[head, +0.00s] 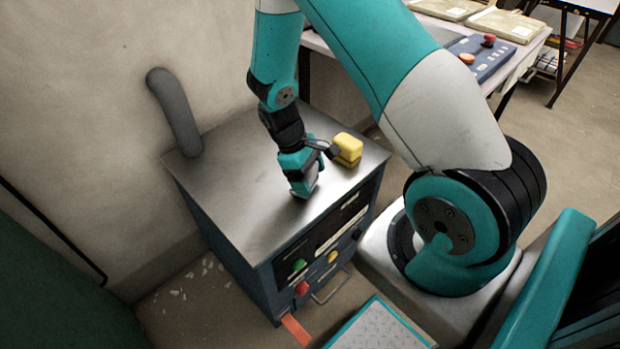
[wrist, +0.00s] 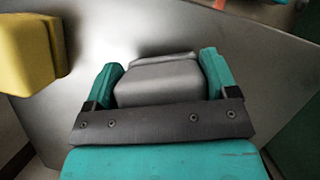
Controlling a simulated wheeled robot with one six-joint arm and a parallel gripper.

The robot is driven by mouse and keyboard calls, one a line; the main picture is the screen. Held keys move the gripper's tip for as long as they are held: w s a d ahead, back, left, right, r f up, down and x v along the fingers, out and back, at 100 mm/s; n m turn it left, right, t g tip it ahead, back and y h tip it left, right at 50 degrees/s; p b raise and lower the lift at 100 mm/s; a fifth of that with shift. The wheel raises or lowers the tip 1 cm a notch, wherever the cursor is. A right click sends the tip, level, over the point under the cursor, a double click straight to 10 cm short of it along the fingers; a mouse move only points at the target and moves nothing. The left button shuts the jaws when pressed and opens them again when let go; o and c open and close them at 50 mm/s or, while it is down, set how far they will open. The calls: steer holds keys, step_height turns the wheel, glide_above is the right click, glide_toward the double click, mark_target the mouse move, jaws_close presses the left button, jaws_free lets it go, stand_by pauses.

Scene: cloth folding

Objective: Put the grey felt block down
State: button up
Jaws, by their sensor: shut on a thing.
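The grey felt block (wrist: 158,82) sits between the two teal fingers of my gripper (wrist: 161,64) in the wrist view. The fingers are shut on its two sides. In the head view my gripper (head: 303,190) points down, low over the metal top of the cabinet (head: 230,185), near its middle. My fingers mostly hide the block there. I cannot tell whether the block touches the metal top.
A yellow block (head: 347,149) stands on the cabinet top close to the right of my gripper; it also shows in the wrist view (wrist: 28,45). A dark grey curved post (head: 176,115) rises at the back left corner. The left and front of the top are bare.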

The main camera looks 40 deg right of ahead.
steer(key=shift+f, duration=0.3)
steer(key=shift+f, duration=0.15)
steer(key=o, duration=0.7)
steer(key=shift+o, duration=0.2)
